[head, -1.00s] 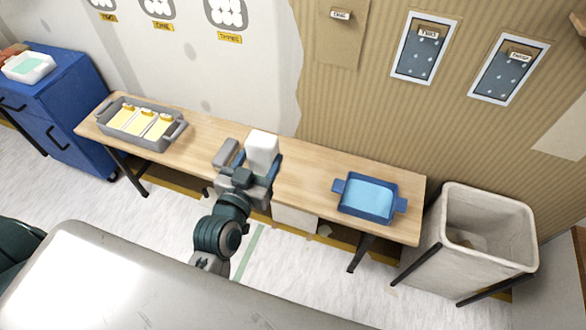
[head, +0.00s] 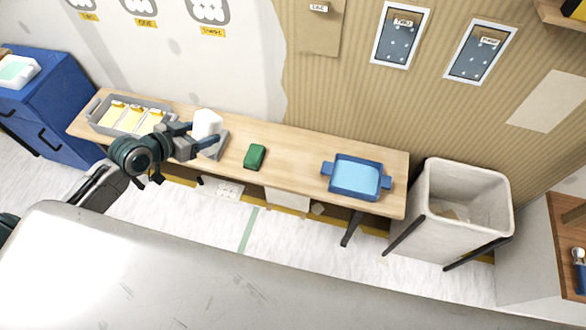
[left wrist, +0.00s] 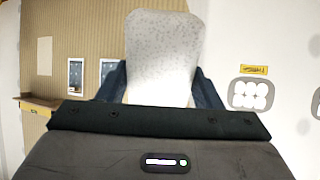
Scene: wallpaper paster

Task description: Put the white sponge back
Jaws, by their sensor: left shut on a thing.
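The white sponge (head: 207,121) is a pale block held upright between the fingers of my left gripper (head: 197,136), above the left-middle part of the wooden table. In the left wrist view, the white sponge (left wrist: 162,55) stands speckled between the two dark fingers, with its lower end hidden behind the gripper body. A grey block-like piece (head: 218,148) shows just below and beside the sponge, partly hidden by the gripper. I cannot tell whether the sponge touches it. My right gripper is not in view.
A green block (head: 254,156) lies right of the gripper on the table (head: 290,165). A grey tray (head: 92,113) with yellow pieces stands left, a blue tray (head: 357,176) right. A large bin (head: 467,200) stands beyond the right end. Table between green block and blue tray is clear.

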